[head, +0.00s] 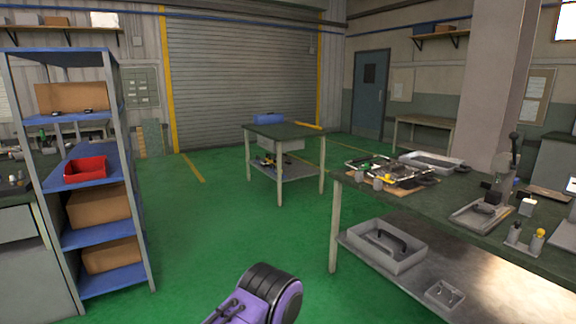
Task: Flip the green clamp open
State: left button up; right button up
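On the near right workbench, a fixture (392,172) of metal bars with small knobs sits on a brown board. A small greenish spot shows at its left part, but it is too small to tell if it is the green clamp or how any clamp stands. Neither of my grippers shows. A purple and black part at the bottom centre looks like a link of my own arm.
The right workbench (450,201) also bears a grey tray (432,162) and tools; its lower shelf holds a grey tote (387,247). A blue shelf rack (99,238) stands left, a small table (284,131) mid-room. Green floor (205,235) between is clear.

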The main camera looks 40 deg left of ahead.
aim_at(366, 164)
jog(key=u, duration=0.55)
jog(key=i, duration=2.5)
jog(key=u, duration=0.3)
